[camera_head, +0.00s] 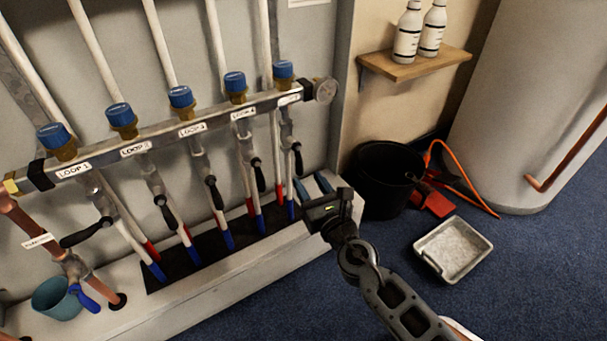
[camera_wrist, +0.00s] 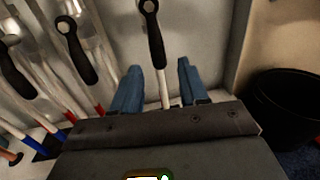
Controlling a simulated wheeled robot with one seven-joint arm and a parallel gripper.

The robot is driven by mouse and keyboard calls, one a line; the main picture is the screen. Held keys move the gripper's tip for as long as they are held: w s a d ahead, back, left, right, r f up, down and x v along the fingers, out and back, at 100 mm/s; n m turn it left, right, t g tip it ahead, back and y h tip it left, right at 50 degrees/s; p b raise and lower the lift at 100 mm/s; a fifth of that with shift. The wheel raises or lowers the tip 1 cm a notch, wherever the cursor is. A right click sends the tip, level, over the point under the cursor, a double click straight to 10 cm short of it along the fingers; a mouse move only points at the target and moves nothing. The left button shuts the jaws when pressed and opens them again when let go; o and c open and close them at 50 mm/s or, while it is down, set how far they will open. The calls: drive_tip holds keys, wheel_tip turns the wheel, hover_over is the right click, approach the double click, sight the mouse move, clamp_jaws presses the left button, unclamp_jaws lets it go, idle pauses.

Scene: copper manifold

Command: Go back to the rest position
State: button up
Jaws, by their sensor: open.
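My gripper (camera_head: 317,183) is at the right end of the manifold, low in front of the grey wall. Its two blue fingers are apart and nothing is held between them. In the wrist view my gripper (camera_wrist: 159,68) points at the wall, and a black valve handle (camera_wrist: 151,32) with a white pipe shows between the fingers. I cannot tell how far behind the fingers they are. The manifold bar (camera_head: 215,122) carries several blue-capped valves with loop labels. Black lever handles hang below it, the rightmost (camera_head: 298,160) nearest my gripper.
A black bucket (camera_head: 385,178) stands right of my gripper, with a red dustpan (camera_head: 434,200) and orange hose beside it. A grey tray (camera_head: 453,248) lies on the blue carpet. Bottles stand on a wooden shelf (camera_head: 415,64). A ledge (camera_head: 215,278) runs below the pipes.

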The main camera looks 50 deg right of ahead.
drive_tip(key=shift+v, duration=0.9)
drive_tip(key=s+a+f+m+g+y, duration=0.1)
drive_tip(key=s+a+m+y, duration=0.1)
drive_tip(key=s+a+m, duration=0.5)
drive_tip(key=s+a+f+m+y, duration=0.1)
drive_tip(key=s+a+m+y, duration=0.2)
drive_tip(key=s, duration=0.5)
drive_tip(key=s+a+r+m+y, duration=0.1)
drive_tip(key=s+a+r+m, duration=0.2)
drive_tip(key=s+r+m, duration=0.6)
drive_tip(key=s+a+r+m+y, duration=0.1)
drive_tip(key=s+a+r+m, duration=0.25)
drive_tip(key=s+m, duration=0.65)
wheel_tip(320, 180, up, 33)
drive_tip(key=w+m+p, duration=0.2)
drive_tip(key=p, duration=3.1)
drive_tip(key=shift+w+g, duration=0.3)
drive_tip(key=shift+w, duration=0.1)
